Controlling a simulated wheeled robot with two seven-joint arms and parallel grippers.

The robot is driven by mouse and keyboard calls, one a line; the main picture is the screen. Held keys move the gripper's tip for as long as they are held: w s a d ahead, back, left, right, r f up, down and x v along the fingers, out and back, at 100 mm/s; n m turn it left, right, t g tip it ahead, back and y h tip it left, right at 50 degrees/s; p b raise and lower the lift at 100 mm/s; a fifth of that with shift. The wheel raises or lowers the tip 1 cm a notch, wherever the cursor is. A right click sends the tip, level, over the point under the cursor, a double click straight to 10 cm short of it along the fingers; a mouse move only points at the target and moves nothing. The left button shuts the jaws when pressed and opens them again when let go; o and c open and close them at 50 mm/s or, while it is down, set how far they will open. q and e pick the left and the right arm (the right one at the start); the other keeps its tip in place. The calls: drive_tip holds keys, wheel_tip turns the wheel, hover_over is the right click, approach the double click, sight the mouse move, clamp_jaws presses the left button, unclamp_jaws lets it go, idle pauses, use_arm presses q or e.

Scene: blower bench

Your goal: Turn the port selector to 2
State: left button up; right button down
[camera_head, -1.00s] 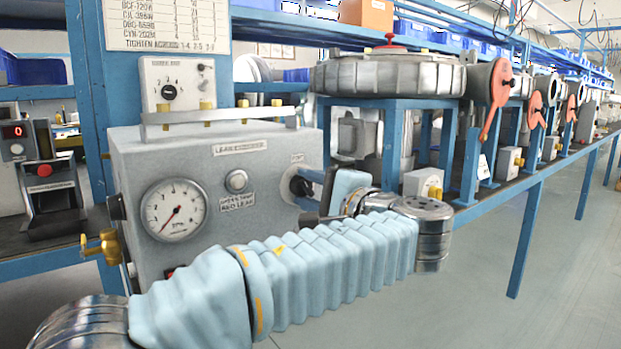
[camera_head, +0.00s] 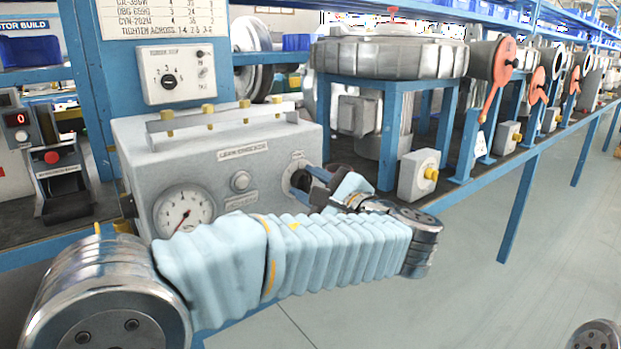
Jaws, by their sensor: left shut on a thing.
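The port selector (camera_head: 297,180) is a dark round knob on the right part of the grey leak checker's front, under a small label. The leak checker (camera_head: 135,150) is a grey box on the bench with a round dial gauge (camera_head: 184,210) and a button (camera_head: 240,181). My left gripper (camera_head: 307,181) is at the selector, with its dark fingers shut on the knob. The fingers and wrist cover part of the knob, and I cannot read its setting. My right gripper is out of view.
A white panel with a black rotary knob (camera_head: 169,81) stands behind the leak checker. A small device with a red button (camera_head: 52,157) is at the left. A large round metal housing (camera_head: 390,57) on a blue stand is to the right. The floor in front is clear.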

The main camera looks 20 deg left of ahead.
use_arm(q)
drive_tip(key=shift+f, duration=0.1)
drive_tip(key=o, duration=1)
drive_tip(key=shift+o, duration=0.2)
drive_tip(key=v, duration=1.3)
drive_tip(key=shift+s+d+b, duration=0.25)
drive_tip(key=shift+d+b, duration=0.05)
drive_tip(key=shift+b, duration=0.1)
